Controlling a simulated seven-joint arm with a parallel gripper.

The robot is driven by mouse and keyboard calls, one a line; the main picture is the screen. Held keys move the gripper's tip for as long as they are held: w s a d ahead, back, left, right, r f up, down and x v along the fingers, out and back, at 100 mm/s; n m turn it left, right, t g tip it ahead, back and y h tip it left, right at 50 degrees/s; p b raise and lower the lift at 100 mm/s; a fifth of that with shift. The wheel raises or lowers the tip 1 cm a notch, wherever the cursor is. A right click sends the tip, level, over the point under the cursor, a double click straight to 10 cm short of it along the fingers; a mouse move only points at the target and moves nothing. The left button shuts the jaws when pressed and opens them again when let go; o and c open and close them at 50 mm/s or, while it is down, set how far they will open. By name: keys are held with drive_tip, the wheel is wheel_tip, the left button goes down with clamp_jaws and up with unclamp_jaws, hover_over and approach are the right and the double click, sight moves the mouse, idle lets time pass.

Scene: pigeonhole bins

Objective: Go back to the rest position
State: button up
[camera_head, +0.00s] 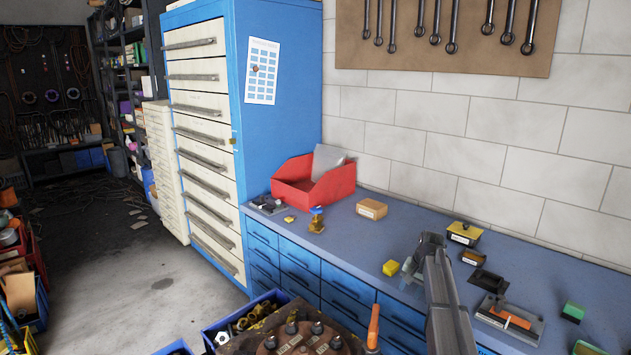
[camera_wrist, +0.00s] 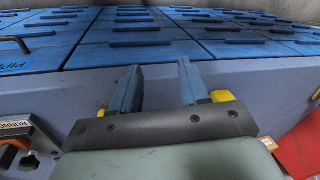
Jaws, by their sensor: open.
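My gripper (camera_head: 408,273) is over the blue worktop (camera_head: 345,235), near its front edge. In the wrist view my gripper (camera_wrist: 160,88) shows two blue-grey fingers standing apart with nothing between them. They point toward the blue drawers (camera_wrist: 140,40) below the worktop edge. My dark arm covers part of the worktop in the head view.
A red bin (camera_head: 313,187) stands by the tall blue cabinet (camera_head: 275,110). A tan box (camera_head: 371,209), a yellow-and-black box (camera_head: 464,233) and an orange-and-grey item (camera_head: 508,318) sit on the worktop. Wrenches hang on a wall board (camera_head: 445,65). An open box of parts (camera_head: 243,320) is in front.

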drive_tip(key=s+d+f+n+t, duration=0.1)
drive_tip(key=s+f, duration=0.5)
drive_tip(key=f, duration=0.7)
drive_tip(key=s+d+f+n+t, duration=0.15)
drive_tip(key=s+f, duration=0.45)
drive_tip(key=f, duration=0.7)
drive_tip(key=s+f+n+t, duration=0.15)
drive_tip(key=s+f, duration=0.45)
drive_tip(key=f, duration=0.8)
drive_tip(key=s+a+f+n+g+y, duration=0.1)
drive_tip(key=s+a+f+g, duration=0.2)
drive_tip(key=s+a, duration=0.45)
drive_tip(key=s+a+f+n+g, duration=0.1)
drive_tip(key=s+a+f+g, duration=0.2)
drive_tip(key=s, duration=0.8)
drive_tip(key=s+a+r+g+h, duration=0.1)
drive_tip(key=s+a+g, duration=0.1)
drive_tip(key=s, duration=0.6)
drive_tip(key=s+a+r+g, duration=0.2)
drive_tip(key=s, duration=0.5)
drive_tip(key=s+a+r+g+h, duration=0.1)
drive_tip(key=s+a+r+g, duration=0.1)
drive_tip(key=s, duration=0.6)
drive_tip(key=shift+s+g+h, duration=0.3)
drive_tip(key=shift+g, duration=0.1)
